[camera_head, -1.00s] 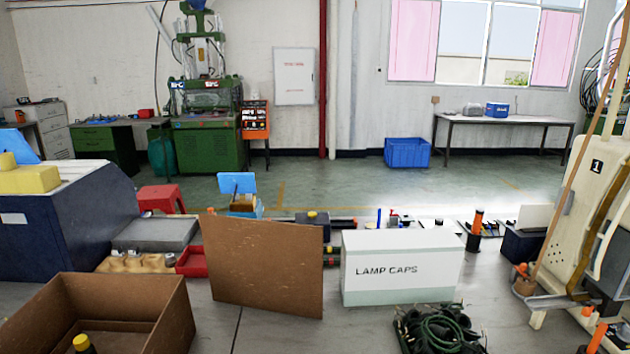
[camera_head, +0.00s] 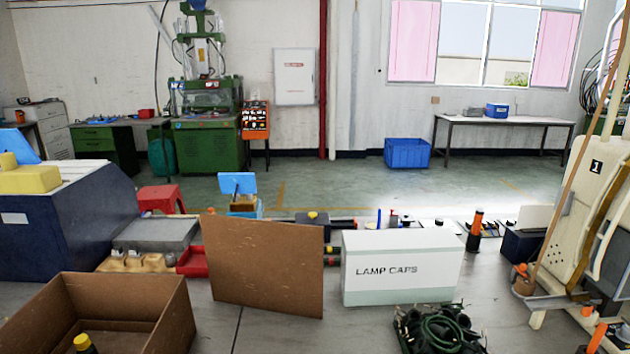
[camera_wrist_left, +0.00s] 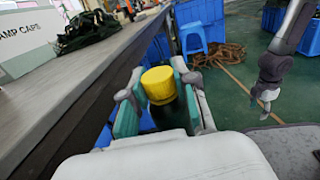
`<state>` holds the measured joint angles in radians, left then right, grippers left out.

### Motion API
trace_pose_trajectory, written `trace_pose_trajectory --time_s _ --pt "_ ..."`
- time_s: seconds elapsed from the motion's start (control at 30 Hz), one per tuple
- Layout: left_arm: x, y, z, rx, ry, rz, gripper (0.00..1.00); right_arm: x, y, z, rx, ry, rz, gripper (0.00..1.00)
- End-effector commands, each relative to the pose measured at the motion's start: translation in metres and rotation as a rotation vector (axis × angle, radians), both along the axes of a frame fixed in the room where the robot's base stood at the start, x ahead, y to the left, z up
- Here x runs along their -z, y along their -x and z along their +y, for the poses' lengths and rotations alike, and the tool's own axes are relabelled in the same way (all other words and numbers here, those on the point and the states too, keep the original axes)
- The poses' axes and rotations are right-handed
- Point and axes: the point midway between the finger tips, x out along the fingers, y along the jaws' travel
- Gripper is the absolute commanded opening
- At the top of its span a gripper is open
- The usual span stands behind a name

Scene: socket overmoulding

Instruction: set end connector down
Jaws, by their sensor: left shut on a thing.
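In the left wrist view my left gripper (camera_wrist_left: 157,97) is shut on a yellow-topped cylindrical piece (camera_wrist_left: 158,84), taken to be the end connector. The piece stands between the teal finger pads. Its lower part is dark and mostly hidden. The gripper is beside the edge of the grey table (camera_wrist_left: 75,95), over its outer side. My right gripper (camera_wrist_left: 265,98) hangs at the right of the same view, away from the table; its finger state is unclear. Neither gripper shows in the head view.
The head view shows an open cardboard box (camera_head: 165,310) with a yellow-capped dark item (camera_head: 84,343) at its near side. An upright brown board (camera_head: 265,265), a white LAMP CAPS box (camera_head: 400,268) and a dark cable coil (camera_head: 437,332) stand to its right. Bare tabletop shows between them.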

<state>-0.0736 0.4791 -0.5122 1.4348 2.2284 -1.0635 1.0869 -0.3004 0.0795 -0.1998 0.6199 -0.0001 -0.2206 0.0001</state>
Motion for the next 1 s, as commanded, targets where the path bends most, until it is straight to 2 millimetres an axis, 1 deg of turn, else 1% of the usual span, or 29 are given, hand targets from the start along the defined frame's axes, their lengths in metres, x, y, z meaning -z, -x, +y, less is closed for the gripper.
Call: trace_pose_trajectory --time_s 0.07,0.23,0.37,0.47,0.57,0.67,0.77,0.83,0.93,1.0 --pt "-0.009 0.002 -0.006 -0.014 0.004 -0.003 0.0 0.0 0.0 0.0 0.0 0.0 0.0 0.59" --pt "-0.027 0.001 -0.013 -0.073 0.004 0.0 0.0 0.0 0.0 0.0 0.0 0.0 0.0 0.59" --pt "-0.046 -0.001 -0.017 -0.14 0.005 0.0 0.0 0.0 0.0 -0.001 0.0 0.001 0.0 0.59" --pt "-0.065 -0.003 -0.018 -0.21 0.006 0.0 0.0 0.0 0.0 -0.001 0.0 0.001 0.0 0.59" --pt "-0.089 -0.007 -0.014 -0.312 0.007 0.0 0.0 0.0 0.0 -0.001 0.0 0.001 0.0 0.59" --pt "-0.115 -0.012 -0.002 -0.453 0.009 0.003 0.0 0.0 0.0 -0.001 0.0 0.001 0.0 0.59" --pt "-0.14 -0.019 0.02 -0.616 0.008 0.004 0.0 0.0 0.0 -0.001 0.0 0.001 0.0 0.59" --pt "-0.148 -0.022 0.032 -0.691 0.007 0.002 0.0 0.0 0.0 0.0 0.0 0.001 -0.001 0.59" --pt "-0.156 -0.025 0.044 -0.761 0.006 0.003 0.0 0.0 0.0 0.0 -0.001 0.001 -0.001 0.59" --pt "-0.164 -0.026 0.058 -0.838 0.005 0.0 0.0 0.0 0.0 0.0 -0.001 0.001 -0.001 0.59"
